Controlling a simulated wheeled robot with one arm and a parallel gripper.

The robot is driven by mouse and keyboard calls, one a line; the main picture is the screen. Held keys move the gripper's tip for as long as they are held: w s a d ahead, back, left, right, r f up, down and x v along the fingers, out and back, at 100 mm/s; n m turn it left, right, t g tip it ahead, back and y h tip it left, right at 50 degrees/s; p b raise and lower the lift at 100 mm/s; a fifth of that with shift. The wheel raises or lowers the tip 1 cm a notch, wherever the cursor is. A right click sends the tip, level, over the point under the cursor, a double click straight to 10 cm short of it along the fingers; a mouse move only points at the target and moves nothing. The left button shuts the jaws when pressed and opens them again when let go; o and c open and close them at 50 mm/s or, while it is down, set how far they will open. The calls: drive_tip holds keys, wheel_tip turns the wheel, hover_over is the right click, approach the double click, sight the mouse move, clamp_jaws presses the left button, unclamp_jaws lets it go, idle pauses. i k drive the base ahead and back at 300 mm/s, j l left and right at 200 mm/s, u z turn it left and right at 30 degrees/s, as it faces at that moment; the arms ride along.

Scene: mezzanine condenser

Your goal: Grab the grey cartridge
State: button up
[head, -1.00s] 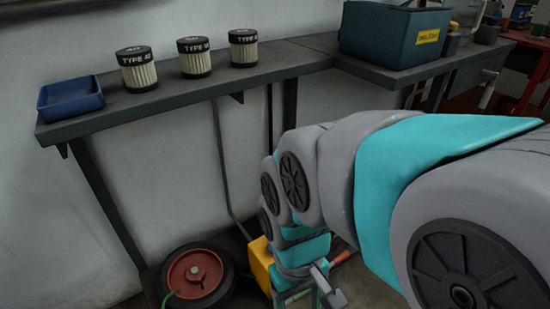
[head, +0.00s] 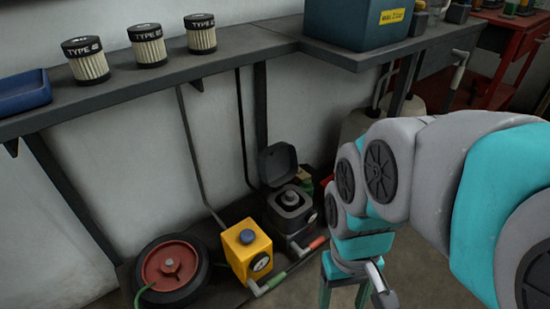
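A small grey cylindrical piece (head: 290,198) sits in the open dark grey housing (head: 287,218) on the low dark base near the floor; it may be the grey cartridge. The housing's lid (head: 278,163) is tipped up behind it. Three pale pleated filter cartridges with black caps stand on the shelf: left (head: 87,60), middle (head: 147,45) and right (head: 200,33). My gripper (head: 344,298) points down at the bottom, right of the housing and apart from it. Its teal fingers look spread with nothing seen between them; the tips are near or past the frame edge.
A yellow box unit (head: 246,250) with a pipe and a red-black reel (head: 171,270) stand left of the housing. A blue tray (head: 22,90) and a blue bin (head: 355,22) are on the shelf (head: 150,90). Bare floor (head: 420,255) lies right of my gripper.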

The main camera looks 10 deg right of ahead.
sight(290, 202)
drive_tip(key=k+l, duration=0.1)
drive_tip(key=l, duration=1.75)
drive_tip(key=z, duration=0.05)
